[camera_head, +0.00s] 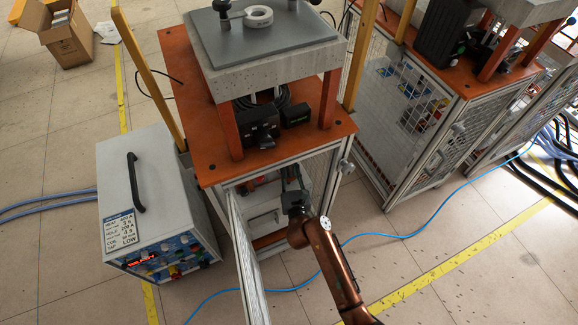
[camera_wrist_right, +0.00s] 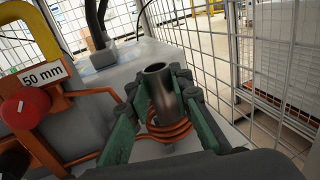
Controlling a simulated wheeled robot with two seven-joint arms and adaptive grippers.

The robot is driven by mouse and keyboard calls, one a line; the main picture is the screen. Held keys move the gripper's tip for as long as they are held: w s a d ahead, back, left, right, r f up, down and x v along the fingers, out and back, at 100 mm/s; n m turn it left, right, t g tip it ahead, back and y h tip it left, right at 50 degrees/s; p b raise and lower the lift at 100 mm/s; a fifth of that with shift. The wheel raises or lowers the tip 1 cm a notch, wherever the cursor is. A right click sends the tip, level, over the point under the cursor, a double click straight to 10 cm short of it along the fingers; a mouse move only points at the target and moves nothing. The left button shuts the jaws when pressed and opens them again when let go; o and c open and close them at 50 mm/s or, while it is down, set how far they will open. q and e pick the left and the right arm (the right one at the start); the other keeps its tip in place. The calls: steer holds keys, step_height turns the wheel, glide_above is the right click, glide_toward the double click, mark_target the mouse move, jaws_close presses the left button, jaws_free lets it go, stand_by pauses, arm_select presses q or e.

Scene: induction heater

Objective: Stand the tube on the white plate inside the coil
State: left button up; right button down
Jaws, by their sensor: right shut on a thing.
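The tube (camera_wrist_right: 158,88) is a dark grey, open-topped metal cylinder, held about upright in the right wrist view. My right gripper (camera_wrist_right: 160,92) is shut on it, with a green-padded finger on each side. The copper coil (camera_wrist_right: 178,132) shows as orange rings around and below the tube's lower end. I cannot tell how deep the tube sits in the coil or whether it touches anything below. In the head view my right gripper (camera_head: 294,196) reaches into the open front of the caged cabinet; tube and coil cannot be made out there. My left gripper is out of view.
An orange clamp-like part with a red knob (camera_wrist_right: 25,107) and a "50 mm" label stands left of the coil. Wire mesh (camera_wrist_right: 270,70) is close on the right. A grey control box (camera_head: 150,195) stands left of the cabinet; a blue hose (camera_head: 400,236) lies on the floor.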

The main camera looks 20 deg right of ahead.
steer(key=shift+f, duration=0.4)
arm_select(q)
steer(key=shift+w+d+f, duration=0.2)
arm_select(e)
steer(key=c, duration=1.7)
jaws_free()
steer(key=shift+c, duration=0.2)
steer(key=shift+r, duration=0.15)
